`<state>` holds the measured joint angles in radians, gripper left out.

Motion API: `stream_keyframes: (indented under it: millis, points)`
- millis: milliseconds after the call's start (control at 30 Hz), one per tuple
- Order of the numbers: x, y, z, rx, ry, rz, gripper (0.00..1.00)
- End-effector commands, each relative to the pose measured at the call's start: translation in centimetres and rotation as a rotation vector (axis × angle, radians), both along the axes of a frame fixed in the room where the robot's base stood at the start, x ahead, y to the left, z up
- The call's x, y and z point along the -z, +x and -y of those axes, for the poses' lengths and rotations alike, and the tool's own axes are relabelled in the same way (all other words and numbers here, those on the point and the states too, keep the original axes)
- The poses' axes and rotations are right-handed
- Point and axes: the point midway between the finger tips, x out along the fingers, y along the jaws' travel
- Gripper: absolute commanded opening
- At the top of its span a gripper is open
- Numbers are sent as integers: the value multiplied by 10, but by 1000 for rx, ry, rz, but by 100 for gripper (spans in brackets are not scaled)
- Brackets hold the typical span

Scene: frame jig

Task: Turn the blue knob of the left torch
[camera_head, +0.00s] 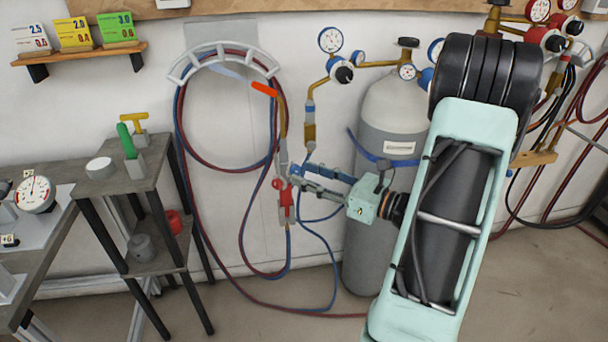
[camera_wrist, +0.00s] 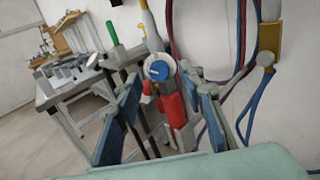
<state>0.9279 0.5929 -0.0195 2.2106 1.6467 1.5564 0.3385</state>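The left torch (camera_head: 284,203) hangs upright on its hoses against the wall, with a red part low on its grey body. In the wrist view its blue knob (camera_wrist: 158,70) has a pale face turned toward my camera, just above the red part of the torch (camera_wrist: 176,108). In the head view I cannot make out the blue knob. My gripper (camera_wrist: 168,90) is open, with one blue-padded finger on each side of the torch and the knob between the fingertips. I see no clear contact. In the head view my gripper (camera_head: 298,174) reaches the torch from the right.
A grey gas cylinder (camera_head: 392,120) stands close behind my gripper, with gauges above. Red and blue hoses (camera_head: 243,215) loop from a wall rack (camera_head: 222,50). A small stand (camera_head: 135,182) with a green-handled tool is to the left. Another fitting (camera_wrist: 267,58) hangs to the right.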

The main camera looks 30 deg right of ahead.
Motion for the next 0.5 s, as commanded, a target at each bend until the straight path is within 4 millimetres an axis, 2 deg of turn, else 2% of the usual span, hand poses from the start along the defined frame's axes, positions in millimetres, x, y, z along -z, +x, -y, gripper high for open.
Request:
stream_keyframes:
  millis: [200,467,500]
  points:
    - [0,14,-9,0,-1,1,36]
    - [0,15,-9,0,-1,1,36]
    - [0,15,-9,0,-1,1,33]
